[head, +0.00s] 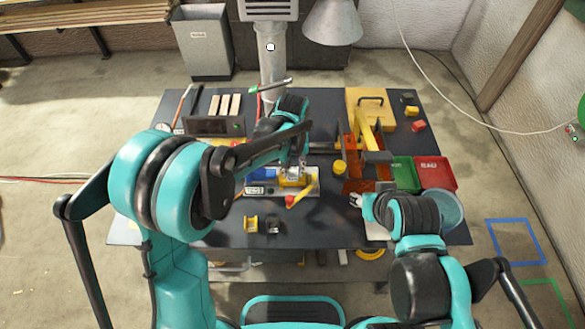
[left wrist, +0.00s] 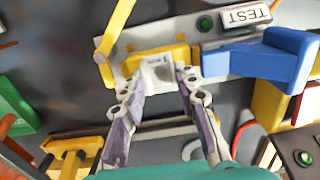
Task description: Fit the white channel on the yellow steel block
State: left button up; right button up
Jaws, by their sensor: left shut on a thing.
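The white channel (left wrist: 158,73) is between the fingertips of my left gripper (left wrist: 158,84), which is shut on it. The yellow steel block (left wrist: 180,53) lies directly behind the channel in the left wrist view and shows on both sides of it. The channel is at the block's near face; whether it is seated or only touching, I cannot tell. In the head view my left gripper (head: 291,169) is over the yellow block (head: 293,181), and the fingers partly hide the channel. My right gripper (head: 357,200) is low at the table's right; its jaw opening is unclear.
The block is on a light plate (left wrist: 214,66) with a TEST label (left wrist: 246,17) and a blue clamp-like part (left wrist: 270,58). A yellow lever (left wrist: 118,25) stands close beside the block. An orange-red stand (head: 357,186), green bin (head: 403,172) and red bin (head: 436,173) are right.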

dwell(0.3)
pick_arm(q)
jog(key=o, duration=1.2)
notch_tip(320, 180, up, 12)
jog(key=s+a+t, duration=0.2)
jog(key=s+a, duration=0.3)
jog(key=a, duration=0.1)
jog(key=s+a+t, duration=0.2)
jog(key=s+a, duration=0.4)
jog(key=s+a+t, duration=0.3)
jog(key=s+a, duration=0.2)
jog(key=shift+s+a+f, duration=0.1)
jog(key=shift+s+a, duration=0.25)
jog(key=shift+a, duration=0.05)
